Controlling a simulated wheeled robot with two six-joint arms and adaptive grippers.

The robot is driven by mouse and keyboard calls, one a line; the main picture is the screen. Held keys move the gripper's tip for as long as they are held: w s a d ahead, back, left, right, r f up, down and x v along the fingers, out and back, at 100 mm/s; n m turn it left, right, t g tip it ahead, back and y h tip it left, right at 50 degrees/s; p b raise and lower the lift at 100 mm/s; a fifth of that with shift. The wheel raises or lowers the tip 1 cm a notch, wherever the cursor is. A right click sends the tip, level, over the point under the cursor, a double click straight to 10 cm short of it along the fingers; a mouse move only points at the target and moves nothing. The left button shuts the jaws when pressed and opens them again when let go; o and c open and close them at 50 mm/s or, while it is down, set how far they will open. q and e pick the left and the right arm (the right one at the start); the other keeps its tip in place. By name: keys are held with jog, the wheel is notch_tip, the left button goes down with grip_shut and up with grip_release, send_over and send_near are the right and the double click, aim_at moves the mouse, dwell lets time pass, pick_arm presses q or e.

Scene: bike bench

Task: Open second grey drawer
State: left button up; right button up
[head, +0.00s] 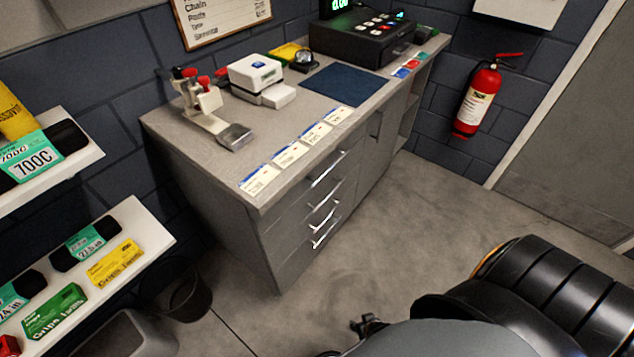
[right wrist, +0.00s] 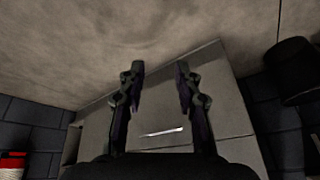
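The grey drawers are a stack in the front of the grey cabinet (head: 277,243), each with a bright bar handle. The top handle (head: 328,168) sits just under the worktop, and the second drawer's handle (head: 323,199) is below it. All the drawers look shut. My right gripper (head: 369,324) is low over the floor in front of the cabinet, well apart from the handles. In the right wrist view its two fingers (right wrist: 158,72) are spread with nothing between them. One drawer handle (right wrist: 162,132) shows beyond them; I cannot tell which. My left gripper is out of view.
The worktop (head: 290,117) carries a scale, a cash register (head: 362,42) and a blue mat (head: 344,85). Shelves with boxes stand at the left, a dark bin (head: 188,300) by the cabinet. A fire extinguisher (head: 478,98) hangs at the right. The floor ahead is clear.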

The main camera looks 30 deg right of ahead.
jog(key=w+m+t+b, duration=0.4)
jog(key=w+b, duration=0.1)
jog(key=w, duration=0.8)
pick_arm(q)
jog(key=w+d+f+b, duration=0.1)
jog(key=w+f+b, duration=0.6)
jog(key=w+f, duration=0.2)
pick_arm(e)
jog(key=m+t+h+b, duration=0.5)
jog(key=m+t+h, duration=0.3)
jog(key=m, duration=0.9)
send_near(330, 194)
jog(key=shift+t+y, duration=0.5)
jog(key=shift+t, duration=0.1)
jog(key=x, duration=0.7)
jog(key=d+f+x, duration=0.1)
jog(key=x, duration=0.2)
jog(key=shift+f, duration=0.1)
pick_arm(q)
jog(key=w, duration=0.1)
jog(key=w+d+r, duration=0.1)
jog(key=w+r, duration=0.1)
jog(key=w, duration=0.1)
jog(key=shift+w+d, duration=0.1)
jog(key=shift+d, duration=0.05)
pick_arm(e)
jog(key=shift+c, duration=0.2)
